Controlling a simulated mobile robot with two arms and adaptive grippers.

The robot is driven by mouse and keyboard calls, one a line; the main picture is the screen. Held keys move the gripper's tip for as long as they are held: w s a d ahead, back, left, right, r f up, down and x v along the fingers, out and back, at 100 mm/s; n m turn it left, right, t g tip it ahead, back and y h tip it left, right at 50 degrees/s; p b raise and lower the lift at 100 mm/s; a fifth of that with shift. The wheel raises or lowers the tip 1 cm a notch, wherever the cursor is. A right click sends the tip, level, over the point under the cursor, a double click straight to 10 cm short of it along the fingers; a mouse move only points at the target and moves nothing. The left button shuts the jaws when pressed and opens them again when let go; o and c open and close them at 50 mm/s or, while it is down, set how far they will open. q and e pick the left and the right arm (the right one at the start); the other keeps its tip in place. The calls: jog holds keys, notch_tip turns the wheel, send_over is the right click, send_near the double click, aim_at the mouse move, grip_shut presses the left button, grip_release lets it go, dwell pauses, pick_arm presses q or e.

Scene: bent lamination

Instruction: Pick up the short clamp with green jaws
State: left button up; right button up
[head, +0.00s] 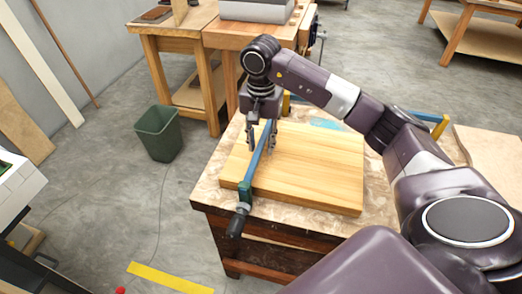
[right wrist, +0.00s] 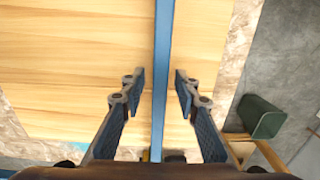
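The short clamp with a green jaw (head: 244,188) lies along the left part of a wooden panel. It has a blue bar and a dark handle that sticks out past the panel's near edge. The blue bar also shows in the right wrist view (right wrist: 162,45). My right gripper (head: 262,148) points down over the bar. In the right wrist view my right gripper (right wrist: 158,85) is open, with one finger on each side of the bar and a visible gap on both sides. The clamp's far end is hidden behind the gripper. My left gripper is not in view.
The wooden panel (head: 320,180) lies on a worktable (head: 205,190). Another clamp with yellow jaws (head: 440,124) is partly hidden behind my right arm. A green bin (head: 158,134) stands on the floor at left. A wooden bench (head: 222,32) stands behind.

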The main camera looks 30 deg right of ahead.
grip_shut()
jog(key=shift+r, duration=0.1)
